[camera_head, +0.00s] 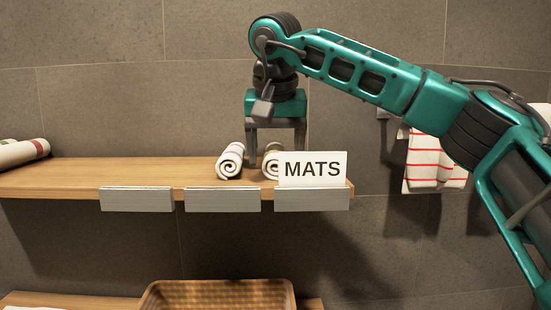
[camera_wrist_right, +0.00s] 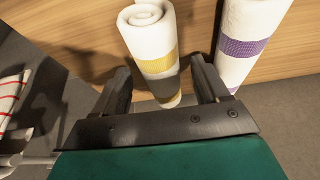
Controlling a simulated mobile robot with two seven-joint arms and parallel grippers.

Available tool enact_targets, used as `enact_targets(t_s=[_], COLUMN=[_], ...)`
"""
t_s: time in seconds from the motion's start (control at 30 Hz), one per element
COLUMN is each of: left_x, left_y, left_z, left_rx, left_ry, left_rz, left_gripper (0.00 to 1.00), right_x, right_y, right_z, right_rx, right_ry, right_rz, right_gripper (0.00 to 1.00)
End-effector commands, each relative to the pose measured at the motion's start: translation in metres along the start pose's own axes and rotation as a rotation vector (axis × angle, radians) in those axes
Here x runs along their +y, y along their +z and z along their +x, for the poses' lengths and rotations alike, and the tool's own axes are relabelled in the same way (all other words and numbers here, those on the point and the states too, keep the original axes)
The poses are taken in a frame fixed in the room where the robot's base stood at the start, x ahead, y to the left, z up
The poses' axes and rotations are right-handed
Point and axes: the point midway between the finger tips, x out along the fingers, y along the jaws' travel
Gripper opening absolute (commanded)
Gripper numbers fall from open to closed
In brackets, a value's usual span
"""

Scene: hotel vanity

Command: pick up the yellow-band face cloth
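The yellow-band face cloth (camera_wrist_right: 152,38) is a white roll with a yellow band, lying on the wooden shelf. It also shows in the head view (camera_head: 270,165), partly hidden behind the MATS sign. My right gripper (camera_head: 275,150) points down over it from above. In the right wrist view my right gripper (camera_wrist_right: 162,75) is open, with one finger on each side of the roll and gaps between fingers and cloth. My left gripper is not in view.
A purple-band roll (camera_wrist_right: 250,35) lies close beside one finger; it also shows in the head view (camera_head: 230,160). The MATS sign (camera_head: 312,169) stands at the shelf's front right. A red-striped towel (camera_head: 425,165) hangs right; a basket (camera_head: 218,292) is below.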

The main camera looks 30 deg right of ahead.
Motion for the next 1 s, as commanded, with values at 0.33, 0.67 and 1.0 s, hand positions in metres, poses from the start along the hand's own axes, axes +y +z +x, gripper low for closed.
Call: enact_targets(t_s=[0.33,0.67,1.0], left_x=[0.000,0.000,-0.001], left_y=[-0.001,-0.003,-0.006], left_z=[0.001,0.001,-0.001], left_rx=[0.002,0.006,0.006], left_ry=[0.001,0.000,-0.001], left_rz=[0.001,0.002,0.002], left_gripper=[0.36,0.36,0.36], right_x=[0.000,0.000,0.000], right_y=[0.000,0.000,-0.005], right_z=[-0.001,-0.001,-0.013], right_rx=[0.000,0.000,0.001], right_ry=[0.000,0.000,-0.001], right_rz=[0.000,0.000,0.002], right_gripper=[0.40,0.19,0.19])
